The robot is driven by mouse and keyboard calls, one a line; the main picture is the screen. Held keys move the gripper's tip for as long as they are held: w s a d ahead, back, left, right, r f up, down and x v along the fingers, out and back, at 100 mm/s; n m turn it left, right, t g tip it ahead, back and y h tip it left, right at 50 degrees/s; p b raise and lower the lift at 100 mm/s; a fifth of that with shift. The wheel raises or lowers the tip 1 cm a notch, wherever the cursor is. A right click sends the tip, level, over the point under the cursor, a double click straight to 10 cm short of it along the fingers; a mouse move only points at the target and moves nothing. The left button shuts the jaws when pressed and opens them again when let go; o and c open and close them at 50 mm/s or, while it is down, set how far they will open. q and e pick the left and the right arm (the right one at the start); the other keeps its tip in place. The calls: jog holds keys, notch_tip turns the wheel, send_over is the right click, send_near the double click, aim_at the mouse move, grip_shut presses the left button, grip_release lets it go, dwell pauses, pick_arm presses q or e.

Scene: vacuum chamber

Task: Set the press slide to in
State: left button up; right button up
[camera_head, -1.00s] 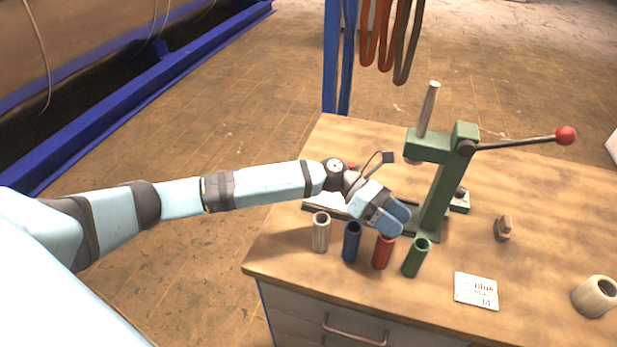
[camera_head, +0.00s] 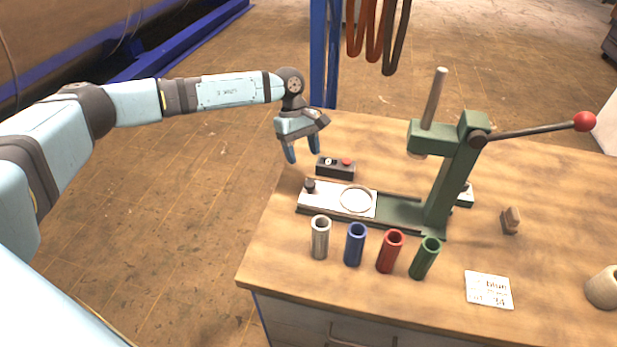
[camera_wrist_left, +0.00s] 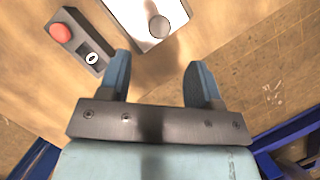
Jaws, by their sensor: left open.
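The press slide (camera_head: 326,196) is a light plate with a round ring and a dark knob (camera_head: 310,185) at its left end. It sits on the green press base, pulled out to the left of the ram. The green arbor press (camera_head: 444,190) stands on the bench with a red-balled lever. My left gripper (camera_head: 304,158) is open and empty, above the bench's left edge, behind and above the knob. In the left wrist view the slide (camera_wrist_left: 140,12) and its knob (camera_wrist_left: 159,27) lie beyond the open fingers (camera_wrist_left: 158,82). My right gripper is not in view.
A dark control box (camera_head: 336,168) with a red button is behind the slide. Silver (camera_head: 320,238), blue (camera_head: 355,245), red (camera_head: 390,252) and green (camera_head: 424,259) tubes stand in front. A label card (camera_head: 488,290) lies at front right.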

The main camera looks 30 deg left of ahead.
aim_at(310, 182)
pick_arm(q)
jog(key=x, duration=0.7)
jog(key=shift+f+p, duration=0.1)
jog(key=shift+p, duration=0.3)
jog(key=shift+s+d+f, duration=0.15)
jog(key=shift+d+f, duration=0.05)
jog(key=shift+f, duration=0.25)
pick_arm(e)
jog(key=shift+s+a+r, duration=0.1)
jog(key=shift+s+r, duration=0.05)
pick_arm(q)
jog(key=shift+c, duration=0.2)
